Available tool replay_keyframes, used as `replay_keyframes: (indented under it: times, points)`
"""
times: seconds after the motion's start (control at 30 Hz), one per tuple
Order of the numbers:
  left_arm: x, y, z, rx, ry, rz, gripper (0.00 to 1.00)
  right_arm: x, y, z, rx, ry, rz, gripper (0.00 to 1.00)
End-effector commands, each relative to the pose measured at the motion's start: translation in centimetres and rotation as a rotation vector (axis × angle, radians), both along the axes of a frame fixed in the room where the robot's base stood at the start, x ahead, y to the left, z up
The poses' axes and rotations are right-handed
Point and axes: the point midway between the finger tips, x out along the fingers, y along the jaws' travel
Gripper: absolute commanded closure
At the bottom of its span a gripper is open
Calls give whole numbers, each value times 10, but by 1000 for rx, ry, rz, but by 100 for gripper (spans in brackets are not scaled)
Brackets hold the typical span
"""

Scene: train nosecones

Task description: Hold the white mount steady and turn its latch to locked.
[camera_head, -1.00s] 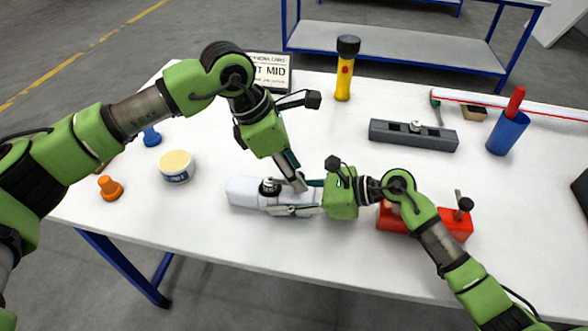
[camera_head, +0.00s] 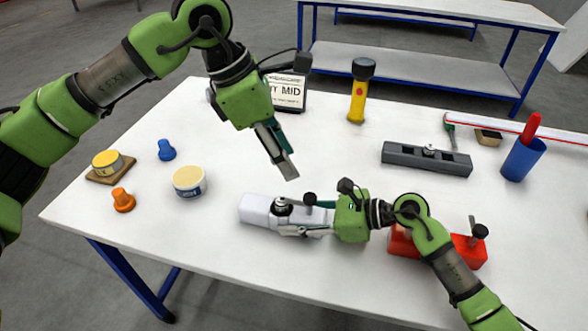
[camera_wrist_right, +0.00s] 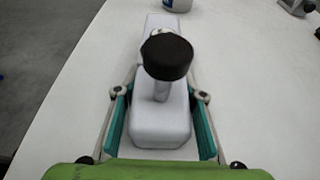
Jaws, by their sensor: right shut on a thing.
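The white mount (camera_head: 256,209) lies on the table near its front edge. My right gripper (camera_head: 300,229) is shut on its right part; the wrist view shows the mount (camera_wrist_right: 160,120) between the teal finger pads. The latch has a round metal pivot (camera_head: 282,206) on top of the mount and a black knob (camera_head: 310,199) to its right, near my right gripper. In the wrist view the knob (camera_wrist_right: 166,57) stands on a short post and mostly covers the pivot. My left gripper (camera_head: 288,172) is above and behind the mount, clear of the latch; its finger gap is unclear.
A red mount (camera_head: 467,252) sits partly behind my right arm, and a grey mount (camera_head: 400,154) lies farther back. A flashlight (camera_head: 358,100), sign (camera_head: 288,92), blue cup (camera_head: 520,160) and white tub (camera_head: 188,182) stand around.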

Motion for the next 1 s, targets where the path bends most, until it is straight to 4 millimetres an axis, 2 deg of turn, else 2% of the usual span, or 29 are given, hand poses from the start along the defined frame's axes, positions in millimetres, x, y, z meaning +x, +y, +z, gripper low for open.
replay_keyframes:
  times: [0.13,0.47,0.5,0.57,0.87,1.0]
  points:
    - [0,3,8,0,0,0,63,0,0,0,0,0,0,88]
    - [0,4,8,0,0,0,63,0,0,0,0,0,0,88]
    - [0,4,8,0,0,0,63,0,0,0,0,0,0,60]
    - [0,4,8,0,0,0,63,0,0,0,0,0,0,44]
    - [0,4,8,0,0,0,63,0,0,0,0,0,0,43]
    - [0,4,8,0,0,0,63,-1,-6,2,-2,-1,-1,43]
